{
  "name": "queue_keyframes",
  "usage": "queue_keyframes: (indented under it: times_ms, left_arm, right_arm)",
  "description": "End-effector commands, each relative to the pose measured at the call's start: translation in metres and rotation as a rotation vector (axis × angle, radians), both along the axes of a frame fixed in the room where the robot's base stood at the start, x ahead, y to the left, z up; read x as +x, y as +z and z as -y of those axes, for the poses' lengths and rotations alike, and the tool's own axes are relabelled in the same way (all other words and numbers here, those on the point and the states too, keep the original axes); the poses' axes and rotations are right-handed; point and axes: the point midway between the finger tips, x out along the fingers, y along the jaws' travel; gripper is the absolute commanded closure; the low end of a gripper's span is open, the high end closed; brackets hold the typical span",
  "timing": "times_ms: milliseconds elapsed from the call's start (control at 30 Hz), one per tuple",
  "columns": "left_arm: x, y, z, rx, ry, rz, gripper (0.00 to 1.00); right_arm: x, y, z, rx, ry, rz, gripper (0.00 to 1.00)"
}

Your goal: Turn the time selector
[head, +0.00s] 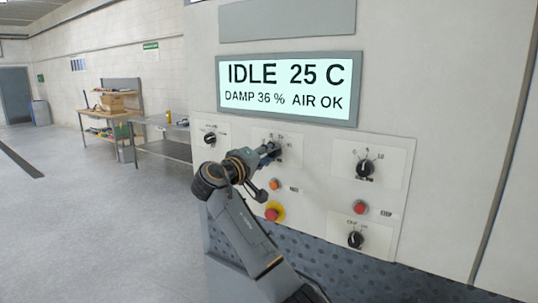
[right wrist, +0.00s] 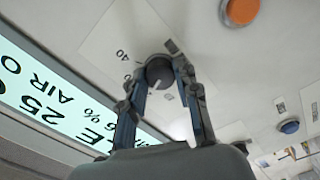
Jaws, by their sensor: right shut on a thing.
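A black selector knob (right wrist: 158,74) with a pale pointer line sits on a white label plate in the right wrist view, with a "40" mark beside it. Its printed name is too small to read. My right gripper (right wrist: 165,85) is shut on this knob, one finger on each side. My left gripper is not in view.
Other black knobs are at the left (head: 210,139), right (head: 365,168) and lower right (head: 355,239). A red button (head: 360,208) and a red emergency button (head: 273,212) are near. The display (head: 288,88) reads IDLE 25 C. Open floor (head: 100,220) lies left.

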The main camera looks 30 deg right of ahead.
Motion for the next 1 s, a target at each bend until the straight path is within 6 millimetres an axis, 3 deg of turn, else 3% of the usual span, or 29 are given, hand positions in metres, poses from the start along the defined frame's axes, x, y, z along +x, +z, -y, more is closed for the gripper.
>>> queue_keyframes:
  times_ms: [33, 133, 533, 1000]
  left_arm:
    - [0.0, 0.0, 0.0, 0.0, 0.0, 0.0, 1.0]
    - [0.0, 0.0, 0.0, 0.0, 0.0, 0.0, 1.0]
    - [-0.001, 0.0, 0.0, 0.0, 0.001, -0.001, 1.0]
    - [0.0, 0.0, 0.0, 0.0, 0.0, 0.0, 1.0]
  right_arm:
    - [0.0, 0.003, 0.0, -0.005, 0.003, 0.005, 0.65]
    - [0.0, 0.003, 0.0, -0.004, 0.003, 0.005, 0.46]
    - [-0.002, 0.001, -0.007, -0.002, 0.003, 0.003, 0.46]
    - [-0.036, -0.001, -0.091, 0.0, 0.005, 0.003, 0.46]
